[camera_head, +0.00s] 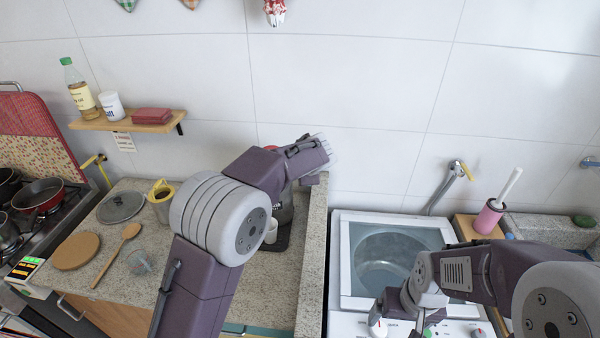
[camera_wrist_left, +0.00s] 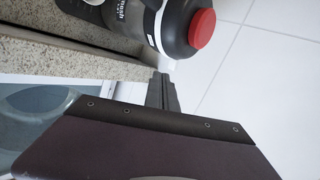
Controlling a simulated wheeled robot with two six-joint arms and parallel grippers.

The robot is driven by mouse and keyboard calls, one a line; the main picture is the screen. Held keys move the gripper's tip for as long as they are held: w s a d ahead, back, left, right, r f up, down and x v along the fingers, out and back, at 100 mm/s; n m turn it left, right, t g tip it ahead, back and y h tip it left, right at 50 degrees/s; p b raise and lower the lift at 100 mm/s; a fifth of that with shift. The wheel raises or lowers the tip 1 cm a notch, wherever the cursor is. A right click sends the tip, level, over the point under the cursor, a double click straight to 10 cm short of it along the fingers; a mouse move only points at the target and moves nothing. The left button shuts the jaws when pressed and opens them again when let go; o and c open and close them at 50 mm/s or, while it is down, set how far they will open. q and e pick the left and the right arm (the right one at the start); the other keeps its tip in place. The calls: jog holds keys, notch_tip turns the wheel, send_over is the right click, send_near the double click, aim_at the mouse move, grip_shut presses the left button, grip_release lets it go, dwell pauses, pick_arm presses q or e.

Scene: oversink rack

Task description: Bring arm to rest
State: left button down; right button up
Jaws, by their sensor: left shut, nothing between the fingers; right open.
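My left arm (camera_head: 205,285) reaches up over the counter to the wall in the head view; its fingers are not clearly seen there. In the left wrist view the left gripper (camera_wrist_left: 161,78) is shut and empty. Its tips are close to a dark bottle-like appliance with a red cap (camera_wrist_left: 201,28); I cannot tell if they touch. In the head view that appliance is mostly hidden behind the left arm. My right arm (camera_head: 480,272) is bent over the front of the washing machine (camera_head: 340,262). Its gripper (camera_head: 425,325) is open and empty, partly cut off at the bottom edge.
A raised stone ledge (camera_head: 313,255) divides the counter from the washing machine. A wall shelf (camera_head: 128,122) holds a bottle, a jar and a red block. A wooden spoon (camera_head: 117,255), pot lid (camera_head: 121,206) and round board (camera_head: 76,250) lie on the counter. A tap (camera_head: 450,178) projects from the wall.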

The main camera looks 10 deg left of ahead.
pick_arm(q)
jog(key=v, duration=0.4)
jog(key=s+a+n+y, duration=0.1)
jog(key=a+n, duration=0.1)
jog(key=a, duration=0.6)
jog(key=s+a+f+n+g, duration=0.35)
jog(key=s+a+f, duration=0.25)
jog(key=s, duration=0.4)
jog(key=s+d+f+n+g+h, duration=0.1)
jog(key=s+f+n, duration=0.4)
jog(key=s, duration=0.5)
jog(key=s+d+f+n+g+h, duration=0.2)
jog(key=s+f+n, duration=0.3)
jog(key=s, duration=0.5)
notch_tip(320, 180, down, 2)
jog(key=shift+f+g, duration=0.2)
jog(key=shift+g, duration=0.55)
